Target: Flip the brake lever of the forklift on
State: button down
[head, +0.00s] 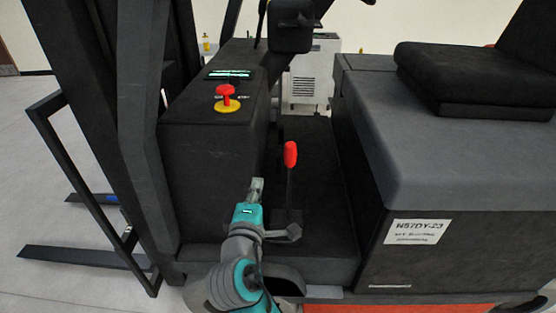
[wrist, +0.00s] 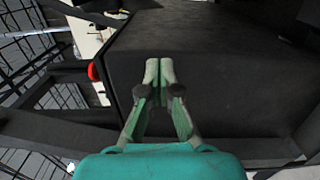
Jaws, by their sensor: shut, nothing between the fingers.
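The forklift's brake lever (head: 290,155) has a red knob on a thin dark stem and stands nearly upright in the footwell, between the front console and the seat base. My gripper (head: 257,182) is shut and empty. In the head view its tips are left of the lever and a little below its knob, apart from it. In the wrist view the shut fingertips (wrist: 159,64) point at a dark flat panel. A red round part (wrist: 93,71) shows at that panel's left edge; I cannot tell whether it is the lever knob or the console button.
The dark console (head: 205,150) carries a red button on a yellow base (head: 227,103). The grey seat base (head: 430,150) stands to the right. Mast posts (head: 145,130) rise at the left, and the steering wheel part (head: 290,27) is above. The footwell is open around the lever.

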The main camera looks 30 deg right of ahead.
jog(key=shift+w, duration=0.1)
jog(key=w+d, duration=0.6)
jog(key=d, duration=0.3)
jog(key=shift+w+d, duration=0.15)
jog(key=shift+d, duration=0.2)
jog(key=shift+d, duration=0.15)
